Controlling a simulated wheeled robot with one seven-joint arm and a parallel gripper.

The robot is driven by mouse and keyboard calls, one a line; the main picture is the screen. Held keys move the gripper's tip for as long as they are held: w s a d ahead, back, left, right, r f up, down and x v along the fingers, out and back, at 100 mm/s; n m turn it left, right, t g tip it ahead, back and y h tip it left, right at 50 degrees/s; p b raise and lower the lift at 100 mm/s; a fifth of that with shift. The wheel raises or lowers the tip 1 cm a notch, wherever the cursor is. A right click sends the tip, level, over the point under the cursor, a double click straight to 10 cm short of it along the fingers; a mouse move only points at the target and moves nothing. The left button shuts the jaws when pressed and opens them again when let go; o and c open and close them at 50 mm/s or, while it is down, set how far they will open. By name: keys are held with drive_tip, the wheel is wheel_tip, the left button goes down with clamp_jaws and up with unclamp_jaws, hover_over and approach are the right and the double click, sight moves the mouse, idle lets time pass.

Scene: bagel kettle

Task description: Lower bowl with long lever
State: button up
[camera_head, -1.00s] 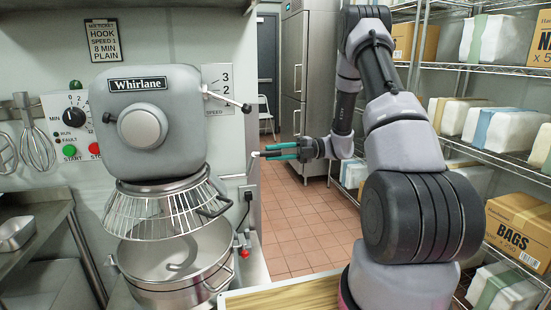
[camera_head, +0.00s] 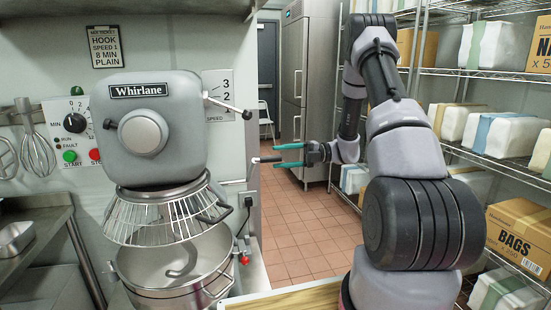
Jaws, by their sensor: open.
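The grey Whirlane mixer (camera_head: 150,130) stands at left. Its steel bowl (camera_head: 175,275) hangs below the wire guard (camera_head: 165,217), with a hook showing inside. A thin rod leaves the mixer's right side and ends in a long lever with a dark grip (camera_head: 262,160), pointing right. My gripper (camera_head: 276,155) points left at the lever, its teal fingers open, one above and one below the grip's end. Whether either finger touches the grip cannot be told. A shorter lever with a black knob (camera_head: 246,114) sits higher, by the speed scale.
Wire shelves (camera_head: 475,75) with boxes and wrapped packs stand at right, close to my arm. A steel fridge (camera_head: 305,85) is behind. A wooden surface (camera_head: 290,299) lies at the bottom. Tiled floor (camera_head: 300,220) is open beneath my gripper.

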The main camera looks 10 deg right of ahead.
drive_tip(key=d, duration=0.8)
drive_tip(key=shift+d, duration=0.25)
drive_tip(key=s+a+r+n+g+h, duration=0.2)
drive_tip(key=s+a+r+n+h, duration=0.6)
drive_tip(key=s+r+n, duration=0.55)
drive_tip(key=s+r+n+t+h, duration=0.3)
drive_tip(key=s+n+t+h, duration=0.1)
drive_tip(key=n, duration=0.5)
drive_tip(key=s+d+r+n+t+h, duration=0.1)
drive_tip(key=s+r+n+t+h, duration=0.3)
drive_tip(key=s+n, duration=0.3)
drive_tip(key=n+t, duration=0.1)
drive_tip(key=n, duration=0.2)
drive_tip(key=shift+s+r, duration=0.15)
drive_tip(key=shift+r, duration=0.05)
